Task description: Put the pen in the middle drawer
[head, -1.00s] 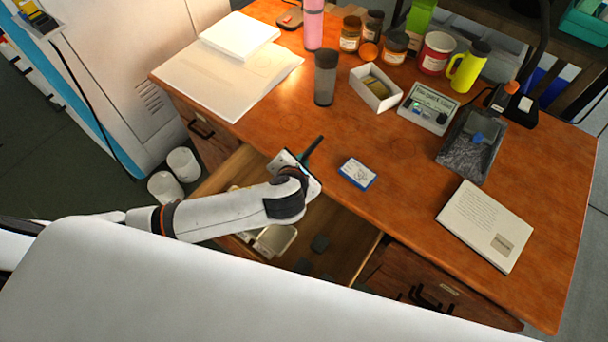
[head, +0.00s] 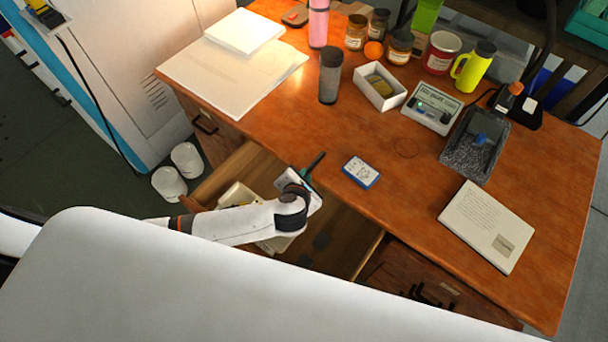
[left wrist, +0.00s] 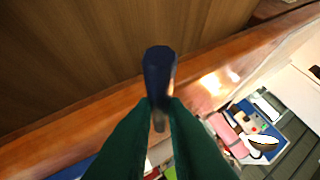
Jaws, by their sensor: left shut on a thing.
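My left gripper (head: 314,163) is over the open middle drawer (head: 352,236), near the desk's front edge, with its dark green fingers pointing up and right in the head view. In the left wrist view the fingers (left wrist: 157,108) are shut on the pen (left wrist: 158,70), whose dark blue end sticks out past the fingertips. The pen cannot be made out in the head view. The drawer is pulled out, and my arm and body hide part of it. My right gripper is not in view.
The drawer holds a light tray (head: 240,195) and small dark items. On the desk, a blue-white card box (head: 362,171) lies near the front edge, with a dark grey cup (head: 330,78) behind, a white open box (head: 380,88) and a book (head: 487,226) at right.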

